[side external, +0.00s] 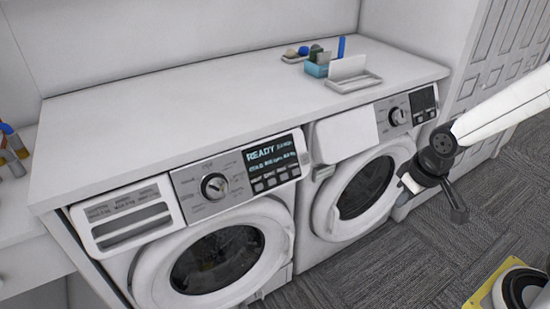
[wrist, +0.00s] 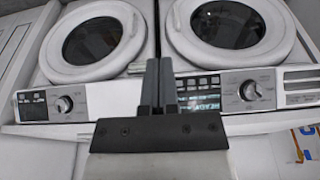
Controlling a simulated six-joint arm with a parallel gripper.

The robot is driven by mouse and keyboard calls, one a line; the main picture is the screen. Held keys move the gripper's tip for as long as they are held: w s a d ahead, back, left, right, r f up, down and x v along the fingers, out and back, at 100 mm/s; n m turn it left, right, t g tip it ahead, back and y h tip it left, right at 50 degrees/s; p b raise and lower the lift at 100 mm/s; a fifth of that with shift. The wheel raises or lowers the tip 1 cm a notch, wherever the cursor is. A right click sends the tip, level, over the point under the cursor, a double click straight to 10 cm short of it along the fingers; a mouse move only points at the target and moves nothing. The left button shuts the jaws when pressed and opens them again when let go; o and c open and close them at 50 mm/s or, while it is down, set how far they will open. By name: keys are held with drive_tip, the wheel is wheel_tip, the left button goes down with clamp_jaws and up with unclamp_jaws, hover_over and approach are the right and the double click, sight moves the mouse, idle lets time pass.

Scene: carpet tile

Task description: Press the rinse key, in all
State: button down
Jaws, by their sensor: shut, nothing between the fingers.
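The left washing machine (side external: 215,250) has a dark display (side external: 272,154) reading READY, with a row of several small keys (side external: 277,182) below it. I cannot read which key is rinse. In the wrist view the picture is upside down, and the key row (wrist: 199,82) shows just right of my fingers. My gripper (side external: 459,214) is shut and empty, in front of the right machine's door and well apart from the keys. In the wrist view my gripper (wrist: 157,62) points up the picture, its fingers covering the panel's edge.
The right machine (side external: 360,190) has its own knob and dark panel (side external: 423,103). A white counter (side external: 200,95) overhangs both machines and holds a tray (side external: 353,82) and a blue box (side external: 317,70). Carpet floor in front is open, with a yellow-edged object (side external: 515,288) at lower right.

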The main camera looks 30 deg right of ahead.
sight(296, 172)
idle(0.4)
drive_tip(key=w+f+n+t+y, duration=0.1)
drive_tip(key=w+f+t+y, duration=0.3)
drive_tip(key=w, duration=0.7)
drive_tip(key=w+f+n+t+h, duration=0.1)
drive_tip(key=w+f+t, duration=0.2)
drive_tip(key=w+t, duration=0.55)
drive_tip(key=shift+w+a+f+t+y, duration=0.35)
drive_tip(key=shift+a+f+t+y, duration=0.3)
drive_tip(key=shift+y, duration=0.3)
drive_tip(key=shift+w+a+f+t+y, duration=0.3)
drive_tip(key=shift+f+t+y, duration=0.15)
drive_tip(key=shift+f+y, duration=0.4)
drive_tip(key=shift+w+a+f+t+y, duration=0.35)
drive_tip(key=shift+a+f+t+y, duration=0.2)
drive_tip(key=shift+y, duration=0.45)
drive_tip(key=shift+w+f, duration=0.1)
drive_tip(key=shift+w, duration=0.05)
drive_tip(key=shift+w+f, duration=0.65)
drive_tip(key=shift+w, duration=0.6)
drive_tip(key=shift+w+f, duration=0.65)
drive_tip(key=shift+w, duration=0.65)
drive_tip(key=shift+w+f, duration=0.65)
drive_tip(key=shift+w, duration=0.6)
drive_tip(key=shift+w+f, duration=0.25)
drive_tip(key=shift+w, duration=0.2)
